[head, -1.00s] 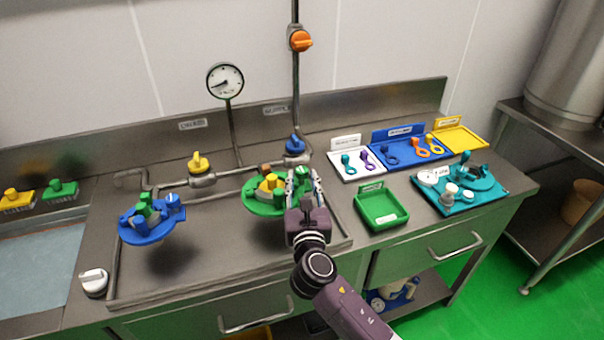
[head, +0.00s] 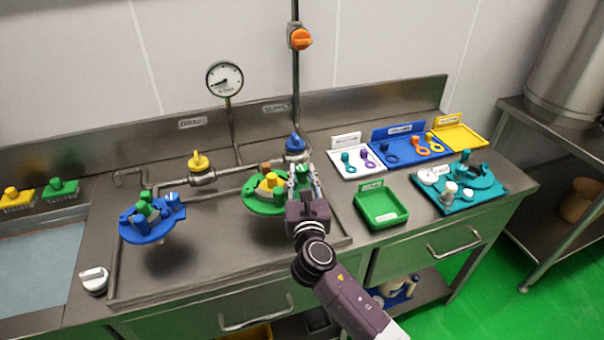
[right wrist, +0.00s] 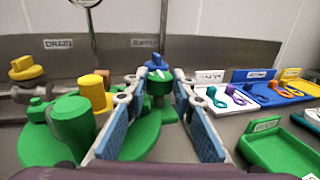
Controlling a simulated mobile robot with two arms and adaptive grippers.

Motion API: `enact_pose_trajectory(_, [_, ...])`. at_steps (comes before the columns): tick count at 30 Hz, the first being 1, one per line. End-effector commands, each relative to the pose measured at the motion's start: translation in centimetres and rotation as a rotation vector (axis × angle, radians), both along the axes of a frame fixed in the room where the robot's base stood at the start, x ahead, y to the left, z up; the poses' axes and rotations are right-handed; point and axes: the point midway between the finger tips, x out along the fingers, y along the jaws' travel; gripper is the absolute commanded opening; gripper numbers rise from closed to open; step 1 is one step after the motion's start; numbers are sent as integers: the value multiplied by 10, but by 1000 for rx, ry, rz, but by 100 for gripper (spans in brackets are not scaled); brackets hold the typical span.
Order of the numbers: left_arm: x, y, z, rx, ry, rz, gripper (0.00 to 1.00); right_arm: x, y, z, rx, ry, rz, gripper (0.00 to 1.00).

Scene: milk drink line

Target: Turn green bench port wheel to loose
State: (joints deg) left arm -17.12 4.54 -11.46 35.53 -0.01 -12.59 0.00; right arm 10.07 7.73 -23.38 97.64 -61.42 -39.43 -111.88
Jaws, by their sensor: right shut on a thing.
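The green bench port (head: 262,207) is a round green plate with a yellow knob and green parts, on the sink bench in the head view. It also shows in the right wrist view (right wrist: 40,147). My right gripper (head: 303,178) is at its right side, coming from the front. In the right wrist view, its blue-padded fingers (right wrist: 158,110) stand on both sides of a green part of the port (right wrist: 155,108), which I take for its wheel. The grip covers much of this part, so its turn angle is hard to read. My left gripper is not in view.
A blue port (head: 150,232) stands to the left. Behind are a yellow valve (head: 199,161), a blue valve (head: 295,146) and a gauge (head: 225,79). Blue and yellow trays and a teal tray (head: 440,207) lie farther right.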

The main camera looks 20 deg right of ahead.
Motion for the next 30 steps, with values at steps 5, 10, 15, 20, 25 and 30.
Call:
enact_pose_trajectory(5, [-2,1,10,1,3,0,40,0,-2,3,-5,0,55,0])
enact_pose_trajectory(10, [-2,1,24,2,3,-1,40,-1,-5,4,-8,2,161,0])
enact_pose_trajectory(15, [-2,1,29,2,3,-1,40,0,-8,2,-11,1,310,0])
enact_pose_trajectory(20, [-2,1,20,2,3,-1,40,1,-11,-2,-11,1,461,0])
enact_pose_trajectory(25, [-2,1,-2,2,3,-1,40,1,-12,-6,-6,0,612,0])
enact_pose_trajectory(30, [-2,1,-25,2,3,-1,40,3,-14,-6,-5,-1,726,0])
